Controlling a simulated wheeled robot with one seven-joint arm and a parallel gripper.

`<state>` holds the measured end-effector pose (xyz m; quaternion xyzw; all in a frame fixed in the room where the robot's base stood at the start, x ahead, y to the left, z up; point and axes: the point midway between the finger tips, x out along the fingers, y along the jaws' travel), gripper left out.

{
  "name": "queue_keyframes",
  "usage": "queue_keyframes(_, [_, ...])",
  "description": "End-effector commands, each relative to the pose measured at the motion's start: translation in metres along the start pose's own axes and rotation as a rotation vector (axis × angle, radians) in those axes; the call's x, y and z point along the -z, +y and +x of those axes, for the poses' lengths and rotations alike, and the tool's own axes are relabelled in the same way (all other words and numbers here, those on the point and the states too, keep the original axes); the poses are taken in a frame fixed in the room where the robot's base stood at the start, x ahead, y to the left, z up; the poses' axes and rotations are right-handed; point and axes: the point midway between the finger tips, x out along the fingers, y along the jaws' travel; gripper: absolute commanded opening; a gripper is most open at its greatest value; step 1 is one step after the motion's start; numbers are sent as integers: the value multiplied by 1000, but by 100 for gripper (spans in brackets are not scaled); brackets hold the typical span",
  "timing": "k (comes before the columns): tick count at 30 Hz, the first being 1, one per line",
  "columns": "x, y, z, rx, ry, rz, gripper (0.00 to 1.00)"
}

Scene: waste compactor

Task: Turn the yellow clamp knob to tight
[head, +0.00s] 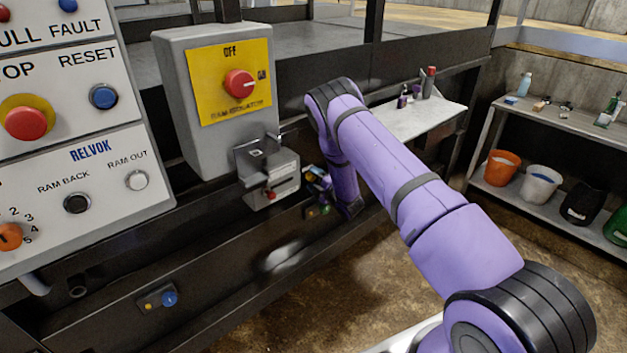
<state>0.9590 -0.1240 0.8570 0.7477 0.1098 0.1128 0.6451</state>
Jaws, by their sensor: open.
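My purple arm reaches across to the dark machine front, and its wrist hangs down just right of a small grey latch box. My gripper (318,180) is small and partly hidden by the wrist, beside that box; it is open, and I see nothing held. Just below it, a small dark plate (312,212) on the machine front carries tiny yellowish and green spots. I cannot tell whether one of them is the yellow clamp knob. The knob's setting does not show, and contact with the gripper cannot be told.
A grey isolator box (220,130) with a red knob (239,83) on a yellow plate stands left of the arm. The latch box (270,178) sits below it. A control panel (75,140) fills the left. A blue knob (169,298) sits low left. Shelves (560,125) stand right.

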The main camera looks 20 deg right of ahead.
Motion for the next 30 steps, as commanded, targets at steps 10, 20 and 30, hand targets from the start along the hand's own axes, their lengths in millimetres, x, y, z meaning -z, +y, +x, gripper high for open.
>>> queue_keyframes(10, [0, -1, -58, 3, -2, 1, 63])
queue_keyframes(20, [0, -1, -100, 2, -1, 0, 63])
queue_keyframes(30, [0, 0, -105, 1, 0, 0, 63])
